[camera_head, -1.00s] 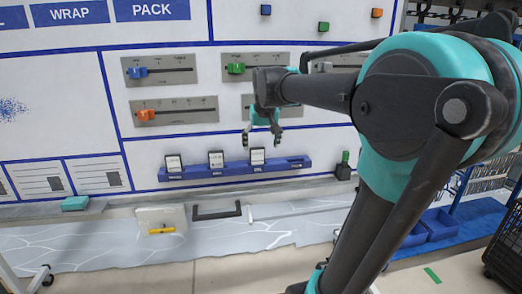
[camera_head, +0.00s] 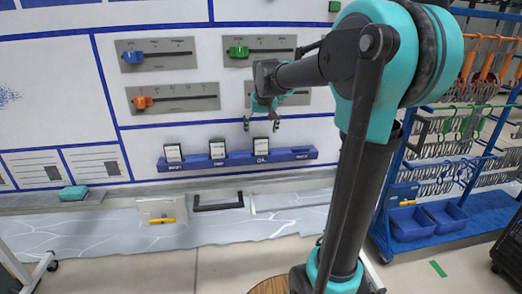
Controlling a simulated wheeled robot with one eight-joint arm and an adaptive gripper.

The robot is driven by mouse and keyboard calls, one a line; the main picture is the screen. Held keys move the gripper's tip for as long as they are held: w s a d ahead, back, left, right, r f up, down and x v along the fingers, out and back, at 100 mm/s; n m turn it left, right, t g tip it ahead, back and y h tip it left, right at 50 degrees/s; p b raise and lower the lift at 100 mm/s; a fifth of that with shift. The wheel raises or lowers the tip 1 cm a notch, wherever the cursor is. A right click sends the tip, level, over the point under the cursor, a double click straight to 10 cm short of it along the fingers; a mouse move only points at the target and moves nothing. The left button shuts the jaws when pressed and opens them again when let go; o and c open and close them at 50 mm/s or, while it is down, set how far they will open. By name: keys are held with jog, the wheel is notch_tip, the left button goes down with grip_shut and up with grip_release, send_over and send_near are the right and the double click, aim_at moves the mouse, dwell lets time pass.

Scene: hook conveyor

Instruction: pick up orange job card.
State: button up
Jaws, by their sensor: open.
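No card that is clearly orange shows in the head view. Three small white cards with dark frames, a left one (camera_head: 173,153), a middle one (camera_head: 217,150) and a right one (camera_head: 261,146), stand in a blue rail (camera_head: 236,163) low on the white wall board. Any colour marks on them are too small to tell. My gripper (camera_head: 261,125) hangs in front of the board with its fingers pointing down and apart. It is open and empty, and in the picture it is just above the right card.
An orange slider (camera_head: 143,102), a blue slider (camera_head: 132,57) and a green slider (camera_head: 238,51) sit on plates on the board. A teal block (camera_head: 73,193) lies on the ledge. Blue bins (camera_head: 411,222) and hook racks stand at right.

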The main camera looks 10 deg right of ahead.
aim_at(261, 139)
jog(key=shift+s+x, duration=0.2)
jog(key=shift+x, duration=2.9)
jog(key=shift+d+f, duration=0.1)
jog(key=c, duration=1.2)
jog(key=shift+c, duration=0.2)
